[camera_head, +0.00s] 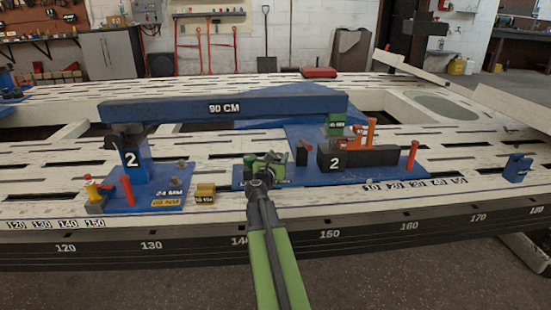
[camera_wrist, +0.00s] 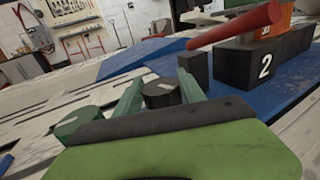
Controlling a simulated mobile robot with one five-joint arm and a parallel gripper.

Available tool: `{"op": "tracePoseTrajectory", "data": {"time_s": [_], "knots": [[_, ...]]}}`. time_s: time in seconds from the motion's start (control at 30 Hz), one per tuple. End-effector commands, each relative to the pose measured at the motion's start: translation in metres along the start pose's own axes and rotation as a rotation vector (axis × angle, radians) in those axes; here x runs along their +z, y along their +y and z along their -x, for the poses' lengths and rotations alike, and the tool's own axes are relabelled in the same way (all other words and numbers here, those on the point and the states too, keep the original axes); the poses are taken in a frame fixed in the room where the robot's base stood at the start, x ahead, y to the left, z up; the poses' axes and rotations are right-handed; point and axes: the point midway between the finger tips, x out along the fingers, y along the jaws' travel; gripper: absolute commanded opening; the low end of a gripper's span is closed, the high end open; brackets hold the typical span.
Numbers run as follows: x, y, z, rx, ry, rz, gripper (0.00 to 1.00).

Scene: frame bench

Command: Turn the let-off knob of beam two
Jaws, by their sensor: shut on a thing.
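Beam two is the blue bar labelled 90 CM (camera_head: 225,108), on supports marked 2. In the wrist view a short black round knob (camera_wrist: 161,93) with a pale mark on top sits between the two green fingers of my gripper (camera_wrist: 160,90). The gripper is shut on this knob. A dark green knob (camera_wrist: 78,122) with a similar mark stands outside the left finger. In the head view my gripper (camera_head: 265,163) is at the left end of the right blue base plate (camera_head: 340,178), and its fingers largely hide the knobs.
A black block marked 2 (camera_head: 358,157) and a red lever (camera_head: 412,155) stand to the right; a red lever (camera_wrist: 235,27) also crosses the wrist view. A small yellow block (camera_head: 205,193) and the left base plate (camera_head: 150,195) lie to the left on the slotted white bench.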

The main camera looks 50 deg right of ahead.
Motion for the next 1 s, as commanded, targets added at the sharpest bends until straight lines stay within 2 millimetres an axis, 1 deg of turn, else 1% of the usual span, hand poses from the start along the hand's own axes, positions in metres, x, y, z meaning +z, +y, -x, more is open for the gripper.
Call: {"op": "tracePoseTrajectory", "data": {"time_s": [0.03,0.2,0.4,0.63,1.0], "knots": [[0.0001,0.006,-0.0013,-0.025,0.0,-0.001,0.06],[0.0002,0.0054,-0.0018,-0.134,0.0,-0.001,0.06],[0.0003,0.0045,-0.0016,-0.219,0.0,0.0,0.06],[0.0004,0.0033,-0.0012,-0.263,-0.001,0.0,0.06],[0.0006,0.0031,-0.0012,-0.268,-0.001,0.001,0.06]]}}
